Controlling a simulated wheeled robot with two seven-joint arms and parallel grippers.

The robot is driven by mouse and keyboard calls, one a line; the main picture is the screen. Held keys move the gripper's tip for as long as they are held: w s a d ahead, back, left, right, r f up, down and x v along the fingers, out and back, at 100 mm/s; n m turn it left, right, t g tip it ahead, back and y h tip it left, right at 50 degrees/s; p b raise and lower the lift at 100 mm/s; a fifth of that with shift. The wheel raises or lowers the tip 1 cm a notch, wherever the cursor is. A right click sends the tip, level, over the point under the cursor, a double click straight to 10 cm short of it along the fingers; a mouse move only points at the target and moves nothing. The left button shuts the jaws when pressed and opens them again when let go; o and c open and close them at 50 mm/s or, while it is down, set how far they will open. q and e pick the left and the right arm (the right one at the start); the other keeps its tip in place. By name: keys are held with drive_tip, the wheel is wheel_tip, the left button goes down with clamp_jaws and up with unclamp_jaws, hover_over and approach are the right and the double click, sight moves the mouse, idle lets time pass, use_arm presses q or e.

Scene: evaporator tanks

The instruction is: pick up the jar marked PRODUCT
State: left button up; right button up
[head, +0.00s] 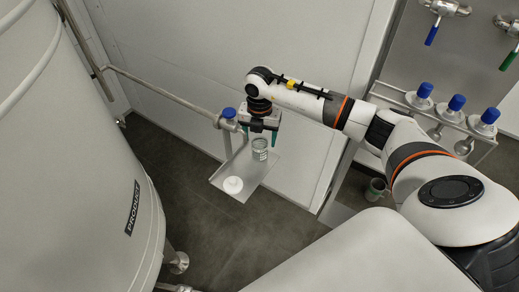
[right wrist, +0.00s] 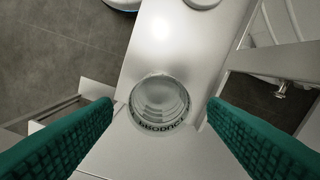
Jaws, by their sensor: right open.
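The jar (head: 260,150) is clear, open-topped and stands upright on a small metal shelf (head: 222,177). In the right wrist view the jar (right wrist: 160,104) shows from above, with PRODUCT on its near side. My right gripper (head: 261,142) points down just above the jar. Its green fingers are apart, one on each side of the jar in the right wrist view, with nothing between them held. I cannot tell whether the fingertips reach down past the rim. My left gripper is not in view.
A blue-handled valve and spout (head: 229,120) stand close to my gripper's left. A large tank (head: 75,150) marked PRODUCT fills the left. Another jar (head: 376,190) stands lower right, beneath several blue-capped valves.

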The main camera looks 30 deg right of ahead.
wheel_tip(320, 180, down, 5)
drive_tip(key=shift+f, duration=0.1)
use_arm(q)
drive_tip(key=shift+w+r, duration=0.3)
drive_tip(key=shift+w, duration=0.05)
use_arm(e)
drive_tip(key=c, duration=1.2)
